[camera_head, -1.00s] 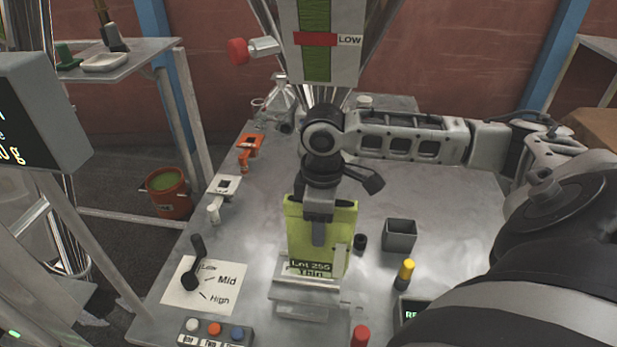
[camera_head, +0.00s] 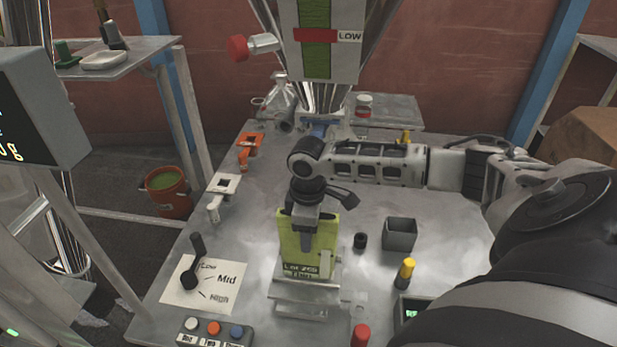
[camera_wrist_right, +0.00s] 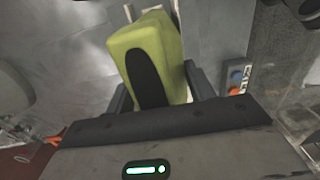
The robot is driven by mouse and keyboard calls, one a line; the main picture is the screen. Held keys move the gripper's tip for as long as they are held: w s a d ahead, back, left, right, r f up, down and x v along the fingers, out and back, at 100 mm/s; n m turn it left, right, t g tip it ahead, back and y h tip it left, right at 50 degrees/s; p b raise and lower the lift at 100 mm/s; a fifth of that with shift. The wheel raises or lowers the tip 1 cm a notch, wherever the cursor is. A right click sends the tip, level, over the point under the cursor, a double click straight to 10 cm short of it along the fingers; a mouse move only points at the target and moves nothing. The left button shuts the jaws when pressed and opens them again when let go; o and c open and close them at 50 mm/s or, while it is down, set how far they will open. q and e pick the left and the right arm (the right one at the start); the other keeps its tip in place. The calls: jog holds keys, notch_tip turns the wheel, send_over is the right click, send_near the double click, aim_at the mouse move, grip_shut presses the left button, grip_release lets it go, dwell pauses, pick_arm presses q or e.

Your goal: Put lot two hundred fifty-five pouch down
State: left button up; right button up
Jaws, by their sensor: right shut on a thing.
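The lot 255 pouch (camera_head: 308,262) is yellow-green with a dark label strip reading Lot 255 at its lower edge. It stands upright just behind and above a small metal stand (camera_head: 303,293) near the table's front. My right gripper (camera_head: 307,232) comes from above and is shut on the upper part of the pouch. In the right wrist view, the pouch (camera_wrist_right: 168,50) shows between the two dark fingers. Whether its bottom touches the stand is hard to tell. My left gripper is not in view.
A lever panel marked Low, Mid, High (camera_head: 205,285) lies left of the stand, with a button box (camera_head: 213,330) in front. An open grey box (camera_head: 399,234), a yellow-capped item (camera_head: 404,273) and a red-capped item (camera_head: 360,335) stand to the right. A hopper spout (camera_head: 318,97) hangs behind.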

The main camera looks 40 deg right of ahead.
jog(key=shift+f, duration=0.1)
jog(key=o, duration=1)
jog(key=shift+o, duration=0.9)
notch_tip(320, 180, up, 12)
jog(key=shift+r+p, duration=0.2)
jog(key=shift+p, duration=0.1)
